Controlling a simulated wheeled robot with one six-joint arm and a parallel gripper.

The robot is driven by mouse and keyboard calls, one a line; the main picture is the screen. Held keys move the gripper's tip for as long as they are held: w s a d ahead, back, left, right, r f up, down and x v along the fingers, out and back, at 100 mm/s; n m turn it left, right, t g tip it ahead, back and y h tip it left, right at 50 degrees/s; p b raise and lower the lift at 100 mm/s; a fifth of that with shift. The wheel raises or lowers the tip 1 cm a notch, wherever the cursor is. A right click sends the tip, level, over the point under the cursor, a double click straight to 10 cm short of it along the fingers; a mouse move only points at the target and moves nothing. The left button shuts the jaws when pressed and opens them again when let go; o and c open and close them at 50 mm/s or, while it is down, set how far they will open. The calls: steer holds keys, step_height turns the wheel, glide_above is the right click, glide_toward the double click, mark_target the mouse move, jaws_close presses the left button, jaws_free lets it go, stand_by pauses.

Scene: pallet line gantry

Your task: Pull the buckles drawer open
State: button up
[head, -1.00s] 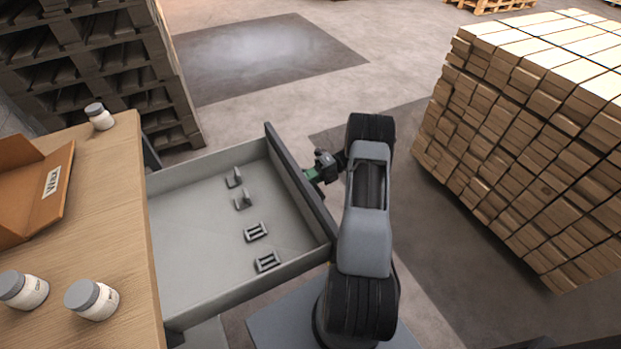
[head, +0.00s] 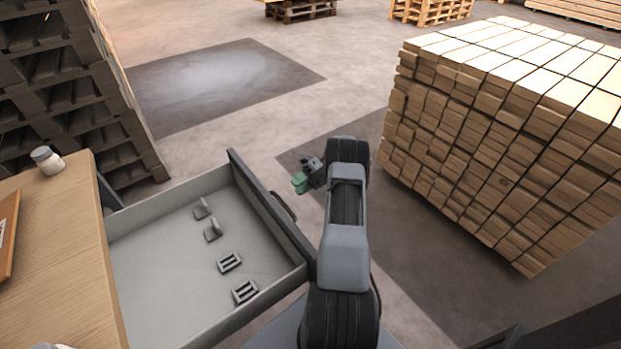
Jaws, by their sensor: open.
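The buckles drawer (head: 150,248) stands pulled well out from the wooden bench. Several grey buckles lie inside it, among them one near its front corner (head: 245,291). Its dark front panel (head: 265,215) has a handle (head: 284,206) on the outer face. My gripper (head: 300,182), with green fingers, is open and empty. It appears beyond the handle in the head view, apart from it with a visible gap. My arm partly covers the area to the right of the drawer front.
Dark stacked pallets (head: 70,90) stand at left. A large strapped timber stack (head: 500,140) stands at right. Floor between them is clear.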

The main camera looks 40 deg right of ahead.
steer(key=p+v, duration=0.2)
steer(key=v, duration=0.3)
steer(key=shift+d, duration=0.15)
stand_by(0.6)
